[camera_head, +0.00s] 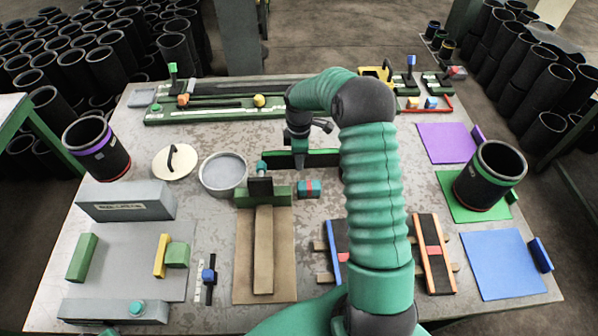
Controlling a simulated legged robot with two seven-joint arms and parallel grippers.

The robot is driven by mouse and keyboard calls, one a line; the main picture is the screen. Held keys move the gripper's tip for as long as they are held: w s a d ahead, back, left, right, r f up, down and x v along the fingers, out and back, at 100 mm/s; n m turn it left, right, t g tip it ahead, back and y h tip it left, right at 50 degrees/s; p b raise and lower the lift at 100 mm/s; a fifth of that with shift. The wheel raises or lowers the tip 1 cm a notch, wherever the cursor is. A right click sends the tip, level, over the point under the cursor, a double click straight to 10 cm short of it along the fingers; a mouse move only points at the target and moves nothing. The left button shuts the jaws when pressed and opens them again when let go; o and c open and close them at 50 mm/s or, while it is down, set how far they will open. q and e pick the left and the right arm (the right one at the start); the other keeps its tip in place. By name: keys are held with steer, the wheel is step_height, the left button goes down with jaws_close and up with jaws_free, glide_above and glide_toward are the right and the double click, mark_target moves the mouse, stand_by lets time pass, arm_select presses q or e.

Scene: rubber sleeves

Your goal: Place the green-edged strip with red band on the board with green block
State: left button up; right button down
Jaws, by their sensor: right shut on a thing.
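A dark green-edged strip (325,157) lies crosswise near the middle of the table in the head view. My right gripper (300,158) is shut on it from above. The gripper and arm cover part of it, and I cannot make out its red band. I cannot tell whether the strip touches the table. The brown board (282,265) with the green block (245,200) is nearer to me, below and left of the strip. A narrower tan piece lies along the board, and a black clamp with a teal knob (262,168) stands at the block. My left gripper is not in view.
Blue-edged (338,240) and orange-edged (435,255) strips with red bands lie on wooden bars right of the board, the first partly behind my arm. A small blue-red block (309,188) is beside the green block. A round grey dish (223,172) is to the left.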

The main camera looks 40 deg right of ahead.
mark_target(299, 179)
step_height(299, 179, down, 6)
steer(key=shift+f, duration=0.25)
steer(key=c, duration=1.3)
jaws_free()
